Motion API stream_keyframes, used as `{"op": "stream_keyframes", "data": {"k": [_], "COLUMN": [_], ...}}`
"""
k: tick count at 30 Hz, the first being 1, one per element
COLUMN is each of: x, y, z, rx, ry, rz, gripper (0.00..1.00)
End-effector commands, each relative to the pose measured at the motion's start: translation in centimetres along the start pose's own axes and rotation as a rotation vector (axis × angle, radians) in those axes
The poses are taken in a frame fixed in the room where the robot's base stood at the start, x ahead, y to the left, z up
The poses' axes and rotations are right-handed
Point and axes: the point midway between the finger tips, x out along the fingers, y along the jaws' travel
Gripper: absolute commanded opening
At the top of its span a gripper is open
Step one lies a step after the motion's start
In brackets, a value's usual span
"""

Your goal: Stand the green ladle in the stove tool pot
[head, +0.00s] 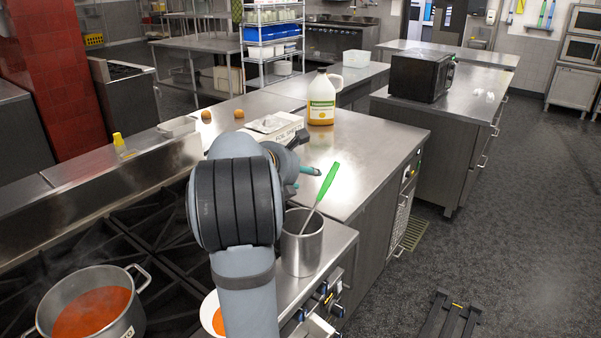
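The green ladle has a green handle (328,181) and a thin metal shaft. It stands in the steel stove tool pot (302,246), leaning to the right with its handle up above the rim. Its lower end is hidden inside the pot. The pot stands upright at the front right corner of the stove. My gripper (309,155) is partly hidden behind my arm, left of and a little above the handle. Its fingers look spread, with nothing between them, and appear apart from the ladle.
A pot of orange soup (92,310) sits on the stove at left. A white bowl (210,313) is partly behind my arm. A foil box (272,127), a jug (321,98) and two brown eggs (239,113) stand beyond. The steel counter (375,150) right of the jug is clear.

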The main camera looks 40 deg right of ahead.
Motion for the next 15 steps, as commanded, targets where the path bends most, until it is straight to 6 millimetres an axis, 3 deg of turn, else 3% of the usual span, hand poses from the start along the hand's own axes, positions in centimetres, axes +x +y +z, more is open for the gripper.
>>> {"op": "stream_keyframes", "data": {"k": [5, 15], "x": [-2.1, -9.1], "y": [0.1, 0.1], "z": [0.1, 0.1], "rx": [0.0, 0.001], "ry": [-0.004, -0.005], "rz": [0.003, 0.002], "gripper": [0.49, 0.49]}}
